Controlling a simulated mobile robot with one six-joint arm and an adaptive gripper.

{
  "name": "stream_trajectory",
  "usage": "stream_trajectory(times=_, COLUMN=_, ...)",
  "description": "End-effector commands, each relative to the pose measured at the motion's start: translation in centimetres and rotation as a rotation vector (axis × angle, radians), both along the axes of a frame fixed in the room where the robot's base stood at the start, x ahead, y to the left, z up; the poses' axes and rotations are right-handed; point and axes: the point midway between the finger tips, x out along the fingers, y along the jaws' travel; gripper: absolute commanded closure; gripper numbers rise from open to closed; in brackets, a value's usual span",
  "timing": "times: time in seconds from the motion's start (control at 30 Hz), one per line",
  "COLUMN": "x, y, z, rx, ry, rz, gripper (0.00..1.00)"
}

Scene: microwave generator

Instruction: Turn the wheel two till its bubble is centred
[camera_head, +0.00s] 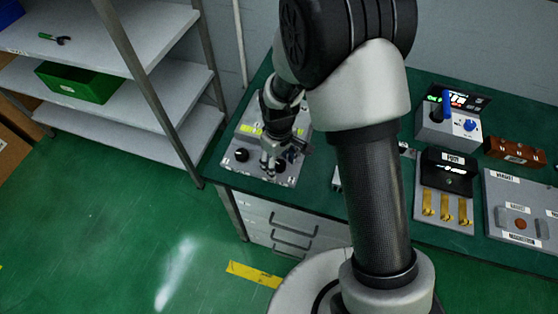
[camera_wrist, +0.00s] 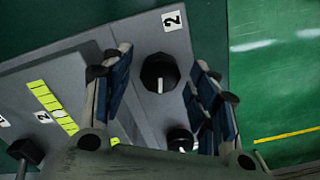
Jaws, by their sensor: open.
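Wheel two is a black knob with a white pointer line (camera_wrist: 160,72), beside a white label "2" on the grey panel (camera_wrist: 110,50). My gripper (camera_wrist: 162,60) is open, with one finger on each side of this knob in the wrist view; I cannot tell whether they touch it. A yellow level vial (camera_wrist: 50,103) lies left of the fingers beside another "2" label. A pale spot, seemingly its bubble, sits toward its lower end, off the middle. In the head view my gripper (camera_head: 269,163) is over the front part of the panel (camera_head: 248,172).
Another black knob (camera_wrist: 180,138) sits nearer the wrist, partly behind the right finger. A further black knob (camera_head: 241,155) is at the panel's left. The green bench (camera_head: 228,180) also carries a device with a blue lever (camera_head: 446,105) to the right. Shelves (camera_head: 95,60) stand left.

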Motion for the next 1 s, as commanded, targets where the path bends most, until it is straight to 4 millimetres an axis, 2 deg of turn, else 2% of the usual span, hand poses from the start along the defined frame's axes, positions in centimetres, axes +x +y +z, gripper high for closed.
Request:
stream_trajectory(times=0.17, x=0.1, y=0.0, z=1.2, rx=0.001, ry=-0.003, rz=0.0, gripper=0.46)
stream_trajectory(times=0.5, x=0.1, y=0.0, z=8.2, rx=0.002, ry=-0.005, rz=0.0, gripper=0.46)
stream_trajectory(times=0.63, x=0.1, y=0.0, z=10.3, rx=0.001, ry=-0.004, rz=0.0, gripper=0.46)
stream_trajectory(times=0.8, x=0.0, y=0.0, z=11.8, rx=0.0, ry=-0.001, rz=0.0, gripper=0.46)
stream_trajectory(times=1.0, x=0.0, y=0.0, z=12.0, rx=0.0, ry=0.0, rz=0.0, gripper=0.46)
